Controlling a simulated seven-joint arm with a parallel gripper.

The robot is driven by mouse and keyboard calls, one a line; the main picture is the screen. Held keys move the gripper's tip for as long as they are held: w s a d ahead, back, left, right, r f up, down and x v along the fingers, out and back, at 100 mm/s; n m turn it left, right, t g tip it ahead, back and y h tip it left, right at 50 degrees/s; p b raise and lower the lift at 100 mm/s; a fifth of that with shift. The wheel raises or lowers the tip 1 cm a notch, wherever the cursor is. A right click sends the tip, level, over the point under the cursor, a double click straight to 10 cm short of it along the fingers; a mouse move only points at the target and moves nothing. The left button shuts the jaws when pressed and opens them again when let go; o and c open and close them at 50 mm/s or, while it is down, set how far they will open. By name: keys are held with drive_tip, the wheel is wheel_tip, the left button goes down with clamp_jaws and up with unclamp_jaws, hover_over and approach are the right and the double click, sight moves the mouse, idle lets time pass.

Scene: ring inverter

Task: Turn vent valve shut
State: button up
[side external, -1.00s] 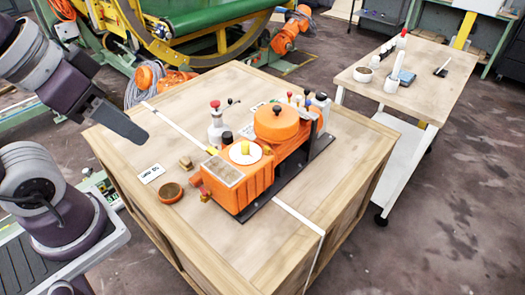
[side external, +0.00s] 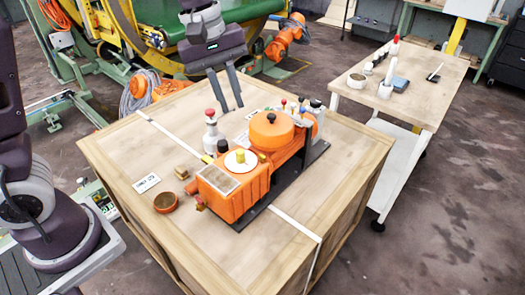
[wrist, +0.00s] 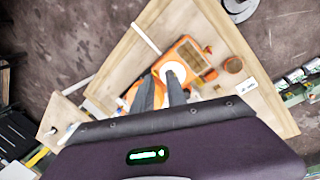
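The orange machine (side external: 232,192) stands on a black base on a wooden crate. It carries a round orange lid (side external: 271,135) with a black knob, and a white disc (side external: 233,164) with a yellow knob (side external: 240,156). A small red fitting (side external: 199,204) sits at its near left end. Which part is the vent valve I cannot tell. My gripper (side external: 230,108) is open and empty, fingers pointing down, appearing above and behind the machine. In the wrist view my gripper (wrist: 163,78) shows a gap between its fingers, with the white disc (wrist: 175,70) just beyond and the lid partly hidden.
A red-topped grey bottle (side external: 211,137) stands behind the machine, near the fingers. The crate top (side external: 290,235) is clear at front right. A side table (side external: 430,66) stands at right.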

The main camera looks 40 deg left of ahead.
sight(262, 155)
drive_tip(key=w+f+n, duration=0.2)
drive_tip(key=w+f, duration=0.1)
drive_tip(key=f, duration=0.1)
drive_tip(key=w+f+n+g+y, duration=0.1)
drive_tip(key=w+f+n, duration=0.1)
drive_tip(key=f, duration=0.3)
drive_tip(key=w+f+n, duration=0.1)
drive_tip(key=w+f, duration=0.3)
drive_tip(key=w, duration=0.1)
drive_tip(key=shift+a+f+n+g+y, duration=0.1)
drive_tip(key=shift+f+n+g+y, duration=0.2)
drive_tip(key=shift+f+n+y, duration=0.1)
wheel_tip(262, 155, down, 7)
drive_tip(key=shift+r, duration=0.1)
drive_tip(key=shift+f, duration=0.3)
drive_tip(key=shift+c, duration=0.5)
clamp_jaws()
